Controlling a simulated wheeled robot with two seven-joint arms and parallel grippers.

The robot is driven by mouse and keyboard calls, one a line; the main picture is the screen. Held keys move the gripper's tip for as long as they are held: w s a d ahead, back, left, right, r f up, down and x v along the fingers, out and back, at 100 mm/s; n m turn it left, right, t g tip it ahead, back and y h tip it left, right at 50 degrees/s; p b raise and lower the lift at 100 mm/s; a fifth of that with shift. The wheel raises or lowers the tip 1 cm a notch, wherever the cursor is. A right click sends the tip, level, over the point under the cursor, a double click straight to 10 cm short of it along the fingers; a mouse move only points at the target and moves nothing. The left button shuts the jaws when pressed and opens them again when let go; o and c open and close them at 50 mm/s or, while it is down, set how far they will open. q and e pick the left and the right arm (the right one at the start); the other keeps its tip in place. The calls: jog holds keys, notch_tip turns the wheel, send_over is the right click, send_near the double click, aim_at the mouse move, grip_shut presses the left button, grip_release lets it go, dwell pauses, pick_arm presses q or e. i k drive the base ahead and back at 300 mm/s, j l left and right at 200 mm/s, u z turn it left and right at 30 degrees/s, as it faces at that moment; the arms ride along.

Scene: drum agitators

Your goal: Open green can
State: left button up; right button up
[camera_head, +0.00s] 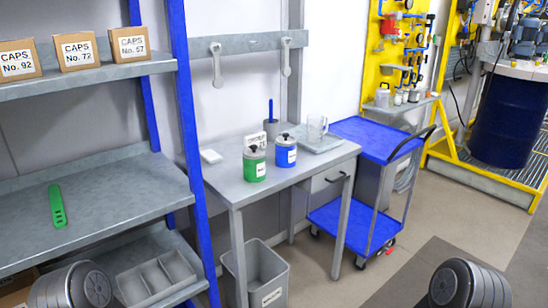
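The green can (254,166) stands upright on the grey work table (228,187). It has a white label, a grey lid and a dark knob on top, and the lid appears to be on. A similar blue can (286,153) stands just right of it. At the lower left and lower right, rounded grey parts of my arms show, well short of the table. Neither gripper's fingers can be seen.
A grey shelf rack with blue posts (190,140) stands left of the table. A blue cart (385,137) stands to its right. A grey bin (262,275) is below. A glass beaker (316,130) sits on a tray behind the cans.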

aim_at(255, 170)
jog(key=i+l, duration=0.15)
jog(key=l, duration=0.2)
jog(key=i+l, duration=0.15)
jog(key=l, duration=0.2)
jog(key=i+l, duration=0.1)
jog(key=l, duration=0.3)
jog(key=i+l, duration=0.15)
jog(key=l, duration=0.2)
jog(key=i+l, duration=0.15)
jog(key=l, duration=0.2)
jog(key=i+l, duration=0.15)
jog(key=l, duration=0.2)
jog(key=i+l, duration=0.1)
jog(key=l, duration=0.25)
